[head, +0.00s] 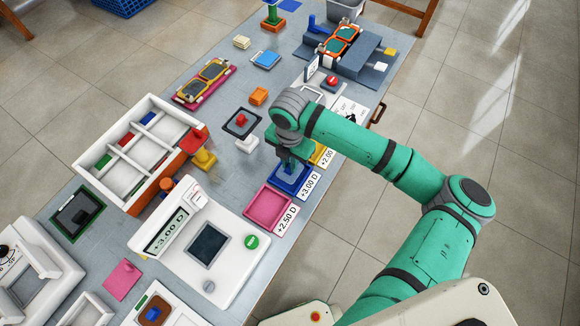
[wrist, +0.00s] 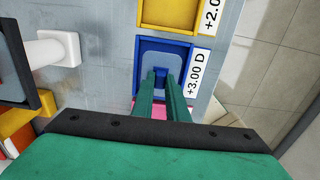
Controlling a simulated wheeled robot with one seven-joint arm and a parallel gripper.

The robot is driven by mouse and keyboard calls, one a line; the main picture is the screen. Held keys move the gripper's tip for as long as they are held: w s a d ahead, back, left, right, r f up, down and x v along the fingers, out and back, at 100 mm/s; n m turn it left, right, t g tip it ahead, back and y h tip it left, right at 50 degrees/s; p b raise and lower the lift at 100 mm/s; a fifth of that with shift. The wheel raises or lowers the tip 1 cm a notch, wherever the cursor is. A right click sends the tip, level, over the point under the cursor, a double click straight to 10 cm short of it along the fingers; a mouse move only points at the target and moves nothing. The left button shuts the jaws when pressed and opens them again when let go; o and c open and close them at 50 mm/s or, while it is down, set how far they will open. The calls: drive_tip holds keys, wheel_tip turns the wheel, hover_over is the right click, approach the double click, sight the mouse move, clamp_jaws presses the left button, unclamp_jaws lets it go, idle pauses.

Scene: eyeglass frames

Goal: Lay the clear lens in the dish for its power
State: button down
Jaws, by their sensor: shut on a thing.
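My gripper (head: 289,163) is over the blue dish (head: 303,187), which carries the label +3.00 D. In the wrist view the gripper's green fingers (wrist: 162,80) are shut on the blue knob of the clear lens (wrist: 150,63). The lens looks like a pale, see-through plate inside the outline of the blue dish (wrist: 190,45). I cannot tell whether it touches the dish floor or hangs just above it. The meter (head: 171,231) reads +3.00 D, and its dark plate (head: 208,244) is bare.
The pink dish (head: 268,208), labelled +2.50 D, is on the near side of the blue one. The yellow dish (wrist: 170,14) is on the far side. A white pedestal (wrist: 62,48) and a dark tray with a red knob (head: 241,122) stand to the left.

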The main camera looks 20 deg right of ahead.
drive_tip(key=shift+s+f, duration=0.1)
drive_tip(key=shift+f, duration=1.2)
drive_tip(key=shift+f, duration=0.1)
drive_tip(key=c, duration=1.7)
unclamp_jaws()
drive_tip(key=shift+c, duration=0.2)
wheel_tip(320, 180, up, 12)
